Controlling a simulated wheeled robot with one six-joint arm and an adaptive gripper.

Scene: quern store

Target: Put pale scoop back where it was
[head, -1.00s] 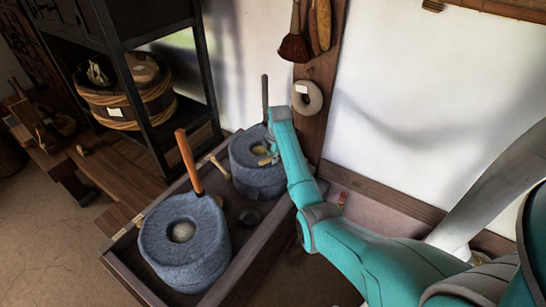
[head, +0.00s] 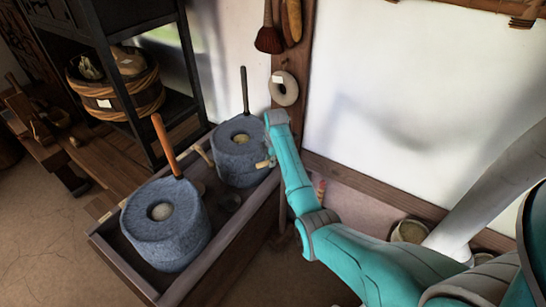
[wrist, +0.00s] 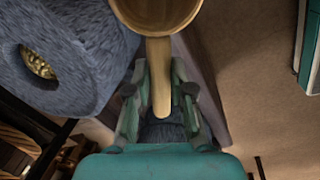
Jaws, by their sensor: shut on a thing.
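The pale scoop (wrist: 160,80) shows in the wrist view with its round bowl at the top and its handle pointing down between my fingers. My gripper (wrist: 159,95) is shut on the handle. In the head view my gripper (head: 267,163) is just right of the rear grey quern (head: 238,172), partly hidden by my teal arm; only a small pale part shows there. In the wrist view this quern (wrist: 85,60) is to the left of the scoop, with grain in its eye. I cannot tell whether they touch.
A front quern (head: 165,235) with an orange handle stands in the same long wooden trough (head: 222,243). A pale bucket (head: 408,231) stands at right by the wall. A stone ring (head: 284,88) hangs on the post.

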